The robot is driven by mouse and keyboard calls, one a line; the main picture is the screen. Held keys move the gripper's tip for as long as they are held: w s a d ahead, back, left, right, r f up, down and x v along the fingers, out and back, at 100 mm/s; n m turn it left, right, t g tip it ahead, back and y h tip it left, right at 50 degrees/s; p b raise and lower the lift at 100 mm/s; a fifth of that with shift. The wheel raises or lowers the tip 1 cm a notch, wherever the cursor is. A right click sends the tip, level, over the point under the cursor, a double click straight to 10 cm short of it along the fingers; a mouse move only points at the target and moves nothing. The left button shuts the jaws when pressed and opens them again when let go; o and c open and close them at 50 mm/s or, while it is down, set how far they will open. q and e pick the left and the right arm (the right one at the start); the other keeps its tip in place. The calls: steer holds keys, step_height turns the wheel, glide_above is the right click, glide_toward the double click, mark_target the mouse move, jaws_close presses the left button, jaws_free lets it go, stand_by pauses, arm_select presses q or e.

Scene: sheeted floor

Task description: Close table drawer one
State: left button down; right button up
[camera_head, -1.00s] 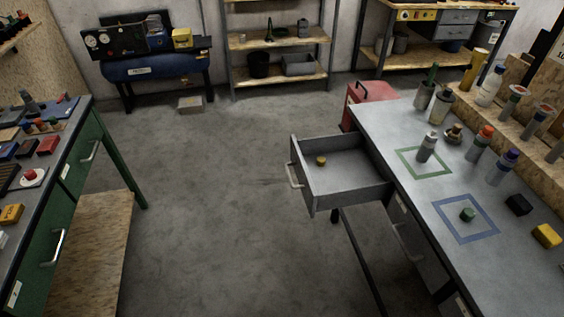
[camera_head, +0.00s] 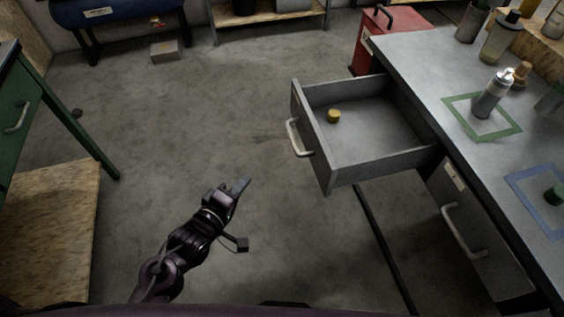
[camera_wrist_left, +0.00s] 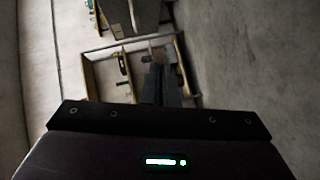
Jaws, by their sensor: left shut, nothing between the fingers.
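The open table drawer (camera_head: 341,180) sticks out to the left from the grey table (camera_head: 412,58) in the head view. Its light handle (camera_head: 297,138) is on the front panel, facing left. A small yellow cap-like piece (camera_head: 334,116) lies inside the drawer. My left gripper (camera_head: 243,186) is shut and empty, in the air over the floor, left of and nearer than the drawer handle, apart from it. In the left wrist view the dark shut fingers (camera_wrist_left: 159,82) point at distant shelving. My right gripper is not in view.
A second drawer with a handle (camera_head: 463,232) is below the tabletop. A red cabinet (camera_head: 375,42) stands behind the table. A spray can (camera_head: 492,95) stands on the green square. A green bench (camera_head: 30,105) is at left. The floor between is clear.

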arm_select(q)
steer(key=w+d+r, duration=0.1)
steer(key=w+d, duration=0.8)
steer(key=w, duration=0.1)
steer(key=shift+w+n+t+h+b, duration=0.15)
steer(key=shift+n+t+h+b, duration=0.15)
steer(key=shift+n, duration=0.1)
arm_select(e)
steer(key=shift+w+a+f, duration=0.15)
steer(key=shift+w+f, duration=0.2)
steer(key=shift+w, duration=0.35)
